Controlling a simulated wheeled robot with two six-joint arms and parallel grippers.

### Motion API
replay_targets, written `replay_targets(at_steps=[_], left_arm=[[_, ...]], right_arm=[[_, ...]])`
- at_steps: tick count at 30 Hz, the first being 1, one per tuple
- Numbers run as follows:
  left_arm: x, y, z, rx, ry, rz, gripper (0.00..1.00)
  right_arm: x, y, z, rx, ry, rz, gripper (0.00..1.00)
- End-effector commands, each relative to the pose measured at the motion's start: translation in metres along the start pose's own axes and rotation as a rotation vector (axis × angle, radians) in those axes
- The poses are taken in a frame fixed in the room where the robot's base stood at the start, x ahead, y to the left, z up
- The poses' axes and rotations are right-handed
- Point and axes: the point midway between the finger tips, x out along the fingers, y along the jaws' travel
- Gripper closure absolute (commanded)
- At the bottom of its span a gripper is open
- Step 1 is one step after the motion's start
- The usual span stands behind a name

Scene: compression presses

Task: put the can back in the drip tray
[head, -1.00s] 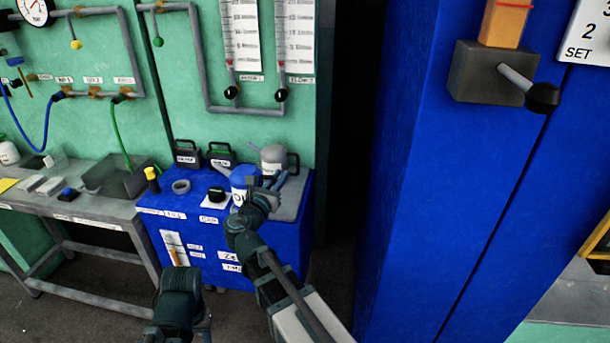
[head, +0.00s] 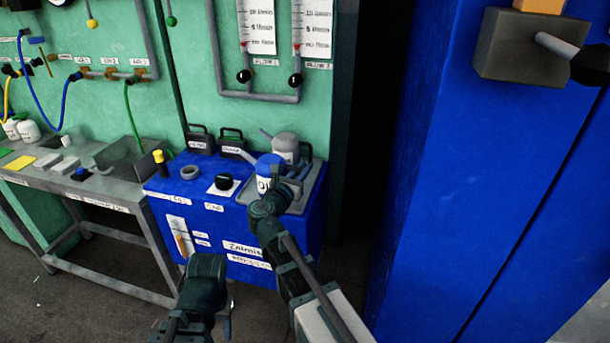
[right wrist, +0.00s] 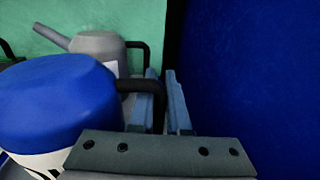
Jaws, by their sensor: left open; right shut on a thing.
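The blue can (head: 268,167) with a white label has a black handle and stands upright in the head view. My right gripper (head: 288,187) is shut on its handle, on the can's right side. The can also fills the left of the right wrist view (right wrist: 55,105), with the handle (right wrist: 140,86) between the fingers (right wrist: 167,105). The grey drip tray (head: 317,188) is on the right of the blue cabinet top. The can overlaps its left part; whether its base touches is hidden by my arm. My left gripper (head: 228,318) is open and empty, low before the cabinet.
A grey can (head: 286,143) with a spout stands at the back of the tray. The blue cabinet top (head: 180,188) also holds black-handled items, a ring (head: 191,172) and a black knob (head: 224,182). A tall blue panel (head: 430,170) bounds the right; a grey bench (head: 110,195) stands left.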

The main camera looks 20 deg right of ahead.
Motion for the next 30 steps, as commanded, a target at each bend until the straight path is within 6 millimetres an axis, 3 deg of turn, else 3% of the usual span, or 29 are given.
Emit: replay_targets(at_steps=[10,11,16,30], left_arm=[[0.0021,0.0003,-0.0001,0.000,0.000,0.000,0.50],[0.0023,0.0003,-0.0002,0.000,0.000,0.000,0.50],[0.0013,0.0002,-0.0001,0.000,0.000,0.000,0.50],[-0.0005,0.0000,0.0001,0.000,0.000,0.000,0.50]], right_arm=[[-0.0003,0.0005,-0.0019,0.001,-0.001,0.001,1.00],[-0.0003,0.0005,-0.0024,-0.001,0.000,0.001,0.84],[-0.0003,0.0006,-0.0014,-0.001,0.000,0.001,0.55],[-0.0027,-0.0020,0.0005,-0.001,0.000,0.001,0.55]])
